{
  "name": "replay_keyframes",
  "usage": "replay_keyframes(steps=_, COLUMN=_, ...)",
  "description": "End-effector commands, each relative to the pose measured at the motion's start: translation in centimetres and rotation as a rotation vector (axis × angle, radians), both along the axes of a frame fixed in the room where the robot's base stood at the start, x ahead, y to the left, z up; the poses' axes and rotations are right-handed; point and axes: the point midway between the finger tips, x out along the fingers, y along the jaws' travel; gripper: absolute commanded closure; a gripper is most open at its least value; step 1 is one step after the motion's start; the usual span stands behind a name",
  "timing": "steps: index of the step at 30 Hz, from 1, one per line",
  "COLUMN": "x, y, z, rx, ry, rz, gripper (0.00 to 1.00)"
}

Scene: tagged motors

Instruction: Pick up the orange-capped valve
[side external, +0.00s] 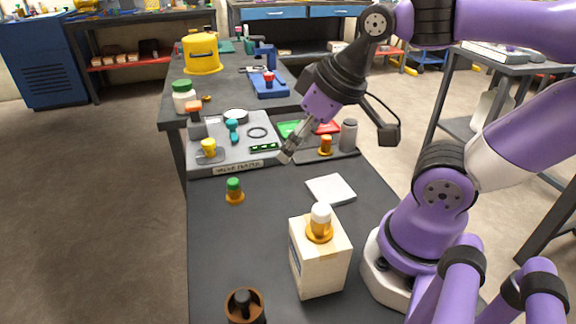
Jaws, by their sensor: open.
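The orange-capped valve (326,146) stands upright in the dark tray (345,156) at the right of the bench, with an orange flange at its foot. My gripper (287,157) points down and to the left, a little left of this valve. It is open, with nothing seen between its fingers. Two similar valves show: a green-capped one (234,190) on the dark bench top, and a white-capped one (320,222) on top of a cardboard box (320,266).
A grey cylinder (349,136) stands right of the orange-capped valve. A grey tray labelled "valve tester" (225,166), holding several small items, lies to the left. A white pad (331,190) and a brown cup (244,306) are nearer. The bench between green-capped valve and pad is clear.

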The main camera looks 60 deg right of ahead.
Motion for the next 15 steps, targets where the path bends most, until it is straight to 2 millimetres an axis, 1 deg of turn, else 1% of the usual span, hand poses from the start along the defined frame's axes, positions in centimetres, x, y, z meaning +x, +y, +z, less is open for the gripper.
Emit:
replay_keyframes(steps=5, x=0.0, y=0.0, z=0.0, rx=0.0, ry=0.0, rz=0.0, gripper=0.32)
replay_keyframes(steps=8, x=0.4, y=-0.4, z=0.2, rx=-0.009, ry=0.012, rz=-0.005, gripper=0.32)
replay_keyframes(steps=11, x=1.5, y=-2.0, z=0.7, rx=-0.034, ry=0.056, rz=-0.017, gripper=0.32)
replay_keyframes(steps=14, x=3.5, y=-4.9, z=1.1, rx=-0.065, ry=0.131, rz=-0.03, gripper=0.32)
replay_keyframes(steps=15, x=4.3, y=-6.5, z=1.1, rx=-0.076, ry=0.168, rz=-0.035, gripper=0.32)
